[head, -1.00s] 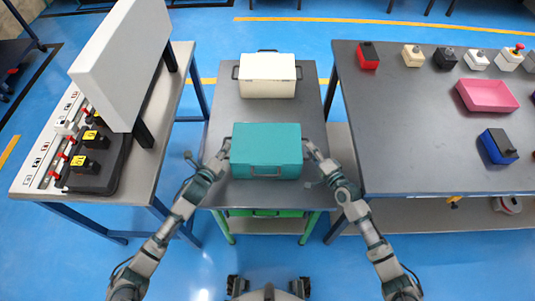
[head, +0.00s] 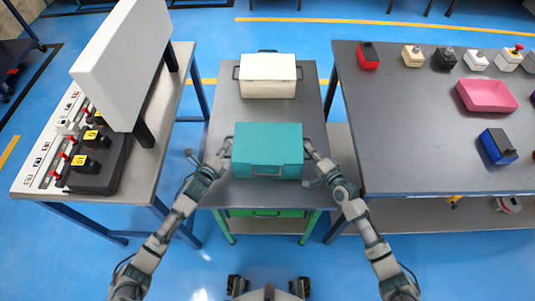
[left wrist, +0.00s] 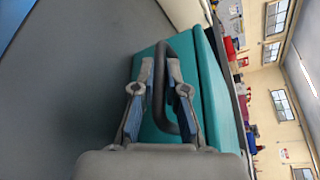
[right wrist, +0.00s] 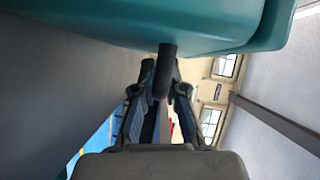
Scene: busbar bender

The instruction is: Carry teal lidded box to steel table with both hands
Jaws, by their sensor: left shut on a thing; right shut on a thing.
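The teal lidded box (head: 267,146) is on or just above the near part of the dark-topped middle table (head: 226,108); I cannot tell whether it touches. My left gripper (head: 226,151) is at the box's left side handle. In the left wrist view its fingers (left wrist: 160,85) are shut on the dark bar handle (left wrist: 185,80). My right gripper (head: 309,150) is at the right side. In the right wrist view its fingers (right wrist: 161,85) close around the dark handle (right wrist: 166,55) under the teal body (right wrist: 190,22). The box looks level in the head view.
A cream lidded box (head: 268,76) stands behind the teal box. A wide grey table (head: 420,130) on the right holds a pink tray (head: 487,96), a blue-and-black box (head: 498,146) and several small control boxes. A left bench (head: 150,160) carries a machine with a white panel (head: 122,62).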

